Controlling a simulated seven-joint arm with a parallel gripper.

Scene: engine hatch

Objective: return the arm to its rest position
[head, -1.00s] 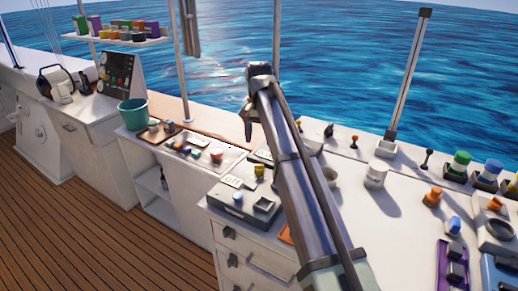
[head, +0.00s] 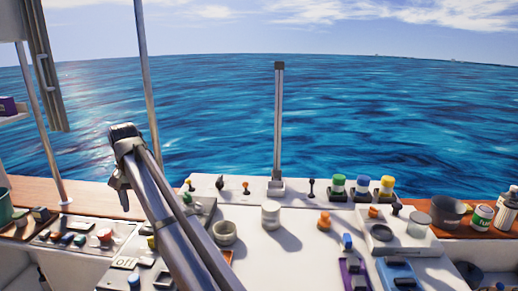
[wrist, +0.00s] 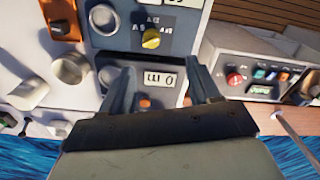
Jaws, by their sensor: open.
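My gripper shows in the wrist view (wrist: 162,84) with its two dark fingers apart and nothing between them. Past the fingers is a blue-grey control panel (wrist: 110,38) with a yellow knob (wrist: 151,38) and a white label plate. The fingers overlap the panel in the picture; I cannot tell how far they are from it. In the head view my arm rises from the bottom edge to the left of centre, its end above the left part of the console. The fingertips are too small to make out there.
A white console (head: 290,262) carries several knobs, a white cylinder (head: 271,215) and a grey cup (head: 224,232). An upright post (head: 279,125) stands at its back edge. Open water lies beyond.

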